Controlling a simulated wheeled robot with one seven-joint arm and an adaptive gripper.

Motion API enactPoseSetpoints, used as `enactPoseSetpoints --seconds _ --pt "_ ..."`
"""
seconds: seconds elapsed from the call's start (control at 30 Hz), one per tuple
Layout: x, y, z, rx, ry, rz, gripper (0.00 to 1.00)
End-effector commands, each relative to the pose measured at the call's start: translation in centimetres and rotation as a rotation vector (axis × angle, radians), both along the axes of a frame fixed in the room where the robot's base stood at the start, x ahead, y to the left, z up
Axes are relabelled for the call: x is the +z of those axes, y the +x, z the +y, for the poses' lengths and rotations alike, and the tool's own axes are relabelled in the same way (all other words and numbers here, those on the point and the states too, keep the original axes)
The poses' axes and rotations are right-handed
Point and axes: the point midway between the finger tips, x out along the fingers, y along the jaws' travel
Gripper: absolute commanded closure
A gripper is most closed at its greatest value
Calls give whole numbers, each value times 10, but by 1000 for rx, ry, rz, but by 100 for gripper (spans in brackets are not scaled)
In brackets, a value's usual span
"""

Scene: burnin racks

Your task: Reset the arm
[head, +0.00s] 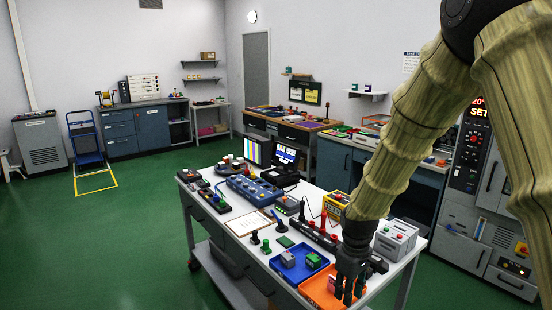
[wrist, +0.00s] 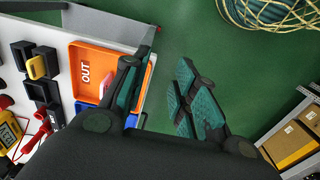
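My gripper (head: 349,288) hangs at the front right corner of the white bench, in front of the orange tray (head: 318,291). In the wrist view my gripper (wrist: 159,82) has its dark fingers with teal pads spread apart. Only green floor shows between them, so it is empty. The orange tray marked OUT (wrist: 84,52) lies to the left of the fingers, partly hidden by one of them. A small reddish thing in that tray is mostly hidden. My arm, in a ribbed beige sleeve, comes down from the upper right in the head view.
The bench holds a blue tray (head: 297,277) with small blocks, a grey-white box (head: 396,240), a yellow meter (head: 336,205) and a blue panel (head: 254,189). A tall grey cabinet (head: 465,245) stands at right. Open green floor (head: 110,250) lies left of the bench.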

Motion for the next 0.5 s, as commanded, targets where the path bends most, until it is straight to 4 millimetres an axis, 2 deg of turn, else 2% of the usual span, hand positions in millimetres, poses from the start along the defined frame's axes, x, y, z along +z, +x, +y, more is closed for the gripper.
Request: enactPoseSetpoints --seconds 0.37,0.5 --pt "-61 -26 -3 -74 18 7 72" --pt "-93 -42 -3 -115 25 10 72"
